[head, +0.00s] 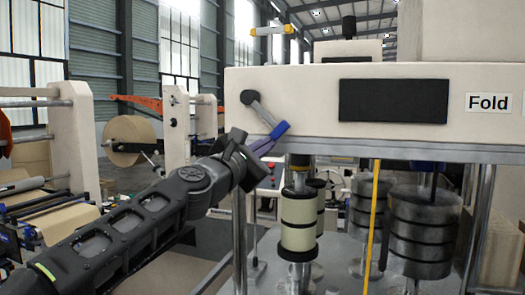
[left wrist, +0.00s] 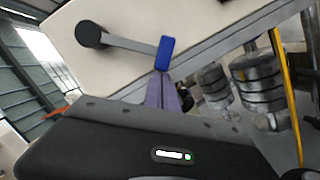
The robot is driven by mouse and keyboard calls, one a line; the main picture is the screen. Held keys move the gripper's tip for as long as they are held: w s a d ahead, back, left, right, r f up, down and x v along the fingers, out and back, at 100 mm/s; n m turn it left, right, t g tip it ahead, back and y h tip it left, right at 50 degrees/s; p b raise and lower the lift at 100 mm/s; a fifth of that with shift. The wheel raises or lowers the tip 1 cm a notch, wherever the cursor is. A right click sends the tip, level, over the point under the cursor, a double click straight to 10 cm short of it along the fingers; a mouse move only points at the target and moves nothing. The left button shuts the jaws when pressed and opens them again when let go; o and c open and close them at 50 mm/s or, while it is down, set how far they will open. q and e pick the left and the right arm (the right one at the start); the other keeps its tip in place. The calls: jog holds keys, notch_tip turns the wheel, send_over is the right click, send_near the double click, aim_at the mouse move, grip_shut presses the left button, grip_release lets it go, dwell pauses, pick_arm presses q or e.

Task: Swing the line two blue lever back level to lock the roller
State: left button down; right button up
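The lever has a dark round pivot and a grey arm that slopes down to the right to a blue handle (head: 277,131) on the cream machine front. The handle also shows in the left wrist view (left wrist: 166,53). My left gripper (head: 262,147) is just below the handle, and its purple-grey fingers (left wrist: 162,90) lie together with their tips at the handle's lower end. They look shut, with nothing visible between them; whether they touch the handle is hard to tell. My right gripper is in neither view. No line number is readable by the lever.
The cream panel (head: 310,100) carries a dark screen (head: 393,100) and a "Fold" label (head: 488,103). Below it stand a cream banded roller (head: 298,222), grey ribbed rollers (head: 422,225) and a yellow upright bar (head: 372,225). A kraft roll (head: 130,140) is at the back left.

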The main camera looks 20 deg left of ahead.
aim_at(280, 136)
pick_arm(q)
jog(key=shift+s+d+r+n+t+y, duration=0.1)
jog(key=shift+d+r+n+t+y, duration=0.15)
jog(key=shift+d+n, duration=0.5)
jog(key=shift+w+d+r+n+t+y, duration=0.15)
jog(key=shift+r+n, duration=0.25)
jog(key=shift+n, duration=0.7)
jog(key=shift+s+d+r+n+t+y, duration=0.1)
jog(key=shift+s+d+r+n+y, duration=0.15)
jog(key=shift+d+n, duration=0.5)
jog(key=r+n, duration=0.1)
jog(key=d+r+n+y, duration=0.1)
jog(key=n, duration=0.1)
jog(key=d+n+p, duration=0.1)
jog(key=shift+r+n, duration=0.3)
jog(key=shift+r, duration=0.1)
jog(key=shift+d+r+n+y, duration=0.25)
jog(key=shift+r+n+y, duration=0.3)
jog(key=shift+n, duration=0.35)
jog(key=shift+d+r+p, duration=0.15)
jog(key=shift+r+p, duration=0.3)
jog(key=shift+r, duration=0.1)
jog(key=shift+s+r, duration=0.1)
jog(key=shift+r, duration=0.05)
